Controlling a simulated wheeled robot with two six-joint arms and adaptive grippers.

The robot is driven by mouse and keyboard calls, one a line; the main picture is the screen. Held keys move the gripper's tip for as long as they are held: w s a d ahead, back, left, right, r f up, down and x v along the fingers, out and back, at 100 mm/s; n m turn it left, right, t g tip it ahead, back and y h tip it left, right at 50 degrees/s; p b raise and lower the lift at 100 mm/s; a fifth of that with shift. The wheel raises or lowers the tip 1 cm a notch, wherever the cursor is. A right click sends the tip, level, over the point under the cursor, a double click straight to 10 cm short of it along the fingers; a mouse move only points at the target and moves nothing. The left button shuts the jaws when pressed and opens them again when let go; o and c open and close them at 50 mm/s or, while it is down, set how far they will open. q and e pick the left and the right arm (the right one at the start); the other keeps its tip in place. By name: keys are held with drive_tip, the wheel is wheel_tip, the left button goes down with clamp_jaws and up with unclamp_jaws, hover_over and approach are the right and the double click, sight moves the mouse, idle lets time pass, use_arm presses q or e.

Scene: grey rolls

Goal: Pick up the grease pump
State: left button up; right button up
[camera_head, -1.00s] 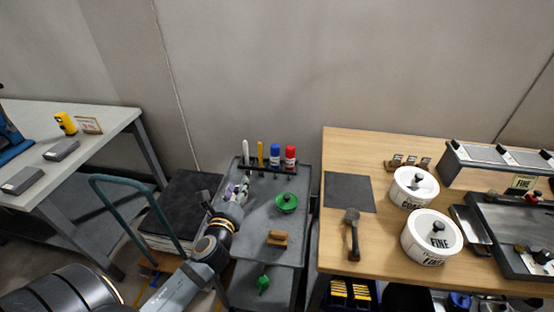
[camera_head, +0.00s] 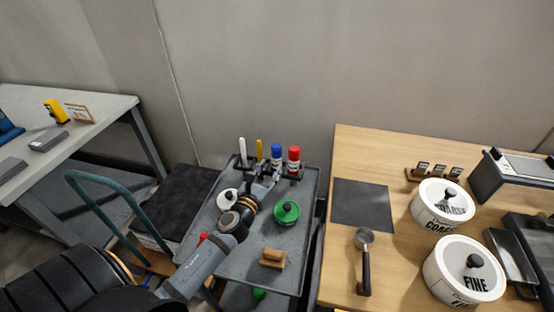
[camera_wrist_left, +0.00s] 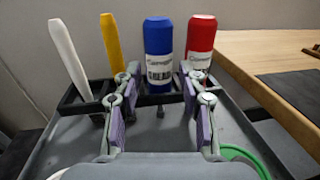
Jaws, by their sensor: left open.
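A black rack at the back of the grey cart holds a blue bottle (camera_head: 277,152), a red bottle (camera_head: 294,157), a yellow stick (camera_head: 260,150) and a white stick (camera_head: 243,153). None is clearly marked as the grease pump. My left gripper (camera_head: 265,182) is just in front of the rack. In the left wrist view my left gripper (camera_wrist_left: 160,88) is open and empty, its fingers spread, with the blue bottle (camera_wrist_left: 158,50) straight ahead between the tips. The red bottle (camera_wrist_left: 201,38) stands close to the right finger. My right gripper is not in view.
The cart tray (camera_head: 240,262) also holds a green lidded pot (camera_head: 287,212), a white lidded pot (camera_head: 228,199) and a wooden block (camera_head: 272,257). The wooden table (camera_head: 340,285) stands close on the right with a dark mat and white canisters. The wall is behind the rack.

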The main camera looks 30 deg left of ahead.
sight(274, 161)
use_arm(q)
drive_tip(key=shift+w+a+r, duration=0.1)
drive_tip(key=shift+w+r, duration=0.05)
drive_tip(key=shift+w, duration=0.4)
drive_tip(key=w, duration=0.4)
drive_tip(key=shift+a+f+p, duration=0.2)
drive_tip(key=shift+f+p, duration=0.05)
drive_tip(key=shift+p, duration=0.15)
drive_tip(key=shift+f, duration=0.1)
drive_tip(key=shift+s, duration=0.1)
drive_tip(key=shift+c, duration=0.3)
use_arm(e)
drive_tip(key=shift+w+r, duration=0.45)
use_arm(q)
drive_tip(key=c, duration=0.7)
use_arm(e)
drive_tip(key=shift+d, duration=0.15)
